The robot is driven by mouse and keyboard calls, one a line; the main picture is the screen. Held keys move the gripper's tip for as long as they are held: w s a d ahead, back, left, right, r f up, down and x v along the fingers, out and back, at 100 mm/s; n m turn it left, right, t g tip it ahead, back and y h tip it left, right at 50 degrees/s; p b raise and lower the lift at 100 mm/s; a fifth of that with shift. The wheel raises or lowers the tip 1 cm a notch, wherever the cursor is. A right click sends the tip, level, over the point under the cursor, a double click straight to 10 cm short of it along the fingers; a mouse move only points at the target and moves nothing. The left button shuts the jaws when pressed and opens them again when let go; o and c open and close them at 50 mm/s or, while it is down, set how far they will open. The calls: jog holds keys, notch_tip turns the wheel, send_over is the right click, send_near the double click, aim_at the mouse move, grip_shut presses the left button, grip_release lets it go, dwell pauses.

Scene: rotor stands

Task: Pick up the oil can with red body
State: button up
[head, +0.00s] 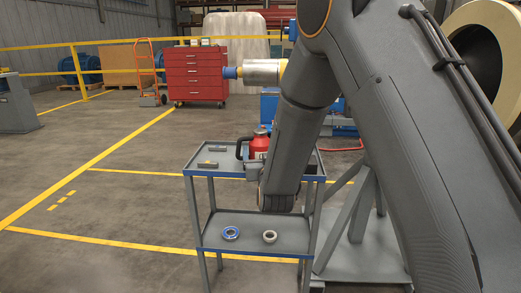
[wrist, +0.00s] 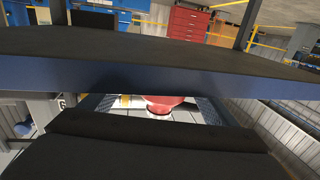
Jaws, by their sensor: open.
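The oil can with red body (head: 259,144) stands on the top tray of the grey cart in the head view, partly hidden behind my arm. It has a dark handle on its left side. In the wrist view, a red rounded part of the can (wrist: 165,101) shows between the two textured fingers of my gripper (wrist: 152,103). The gripper is open and its fingers stand apart, left and right of the red part. I cannot tell whether they touch it. A dark slab with a blue edge (wrist: 150,75) hides much of the wrist view.
The cart's top tray (head: 222,150) also holds small grey blocks (head: 208,164). Its lower shelf (head: 250,222) holds a blue ring (head: 231,233) and a grey ring (head: 270,237). A red tool cabinet (head: 195,75) stands farther back. The floor left of the cart is clear.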

aim_at(263, 133)
jog(key=shift+w, duration=0.4)
jog(key=shift+c, duration=0.3)
jog(key=c, duration=1.2)
jog(key=shift+r, duration=0.1)
notch_tip(263, 133, up, 10)
jog(key=shift+f+p, duration=0.1)
jog(key=shift+p, duration=0.55)
